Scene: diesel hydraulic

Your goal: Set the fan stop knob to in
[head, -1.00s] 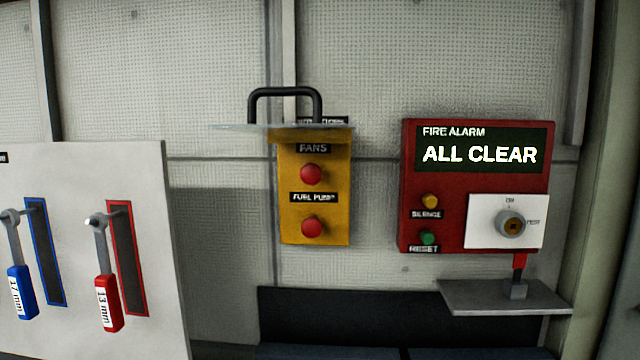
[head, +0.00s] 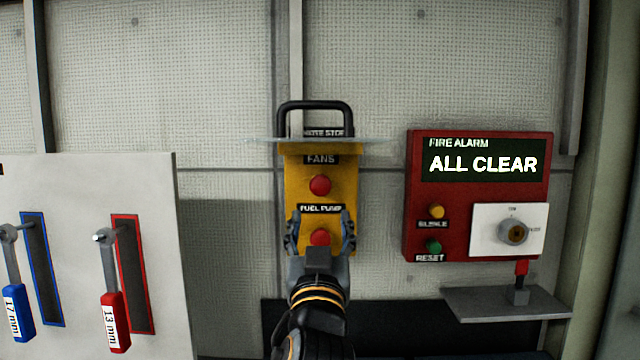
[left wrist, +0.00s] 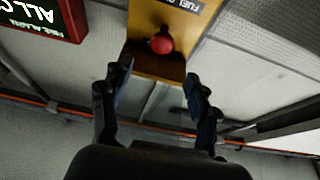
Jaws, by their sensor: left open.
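The fan stop knob (head: 320,185) is a round red knob under the FANS label on a yellow box (head: 291,180). A second red knob (head: 320,237) sits below it under the FUEL PUMP label. My left gripper (head: 320,216) is open and empty, in front of the lower part of the box, below the fan stop knob. Its fingers appear either side of the fuel pump knob. In the left wrist view the box is upside down, with the fuel pump knob (left wrist: 161,41) beyond the open fingers (left wrist: 158,74); the fan stop knob is out of that view.
A clear cover (head: 365,141) with a black handle (head: 314,103) stands out level above the box. A red fire alarm panel (head: 415,185) and a small grey shelf (head: 480,303) are to the right. A white board (head: 85,185) with two wrenches is at left.

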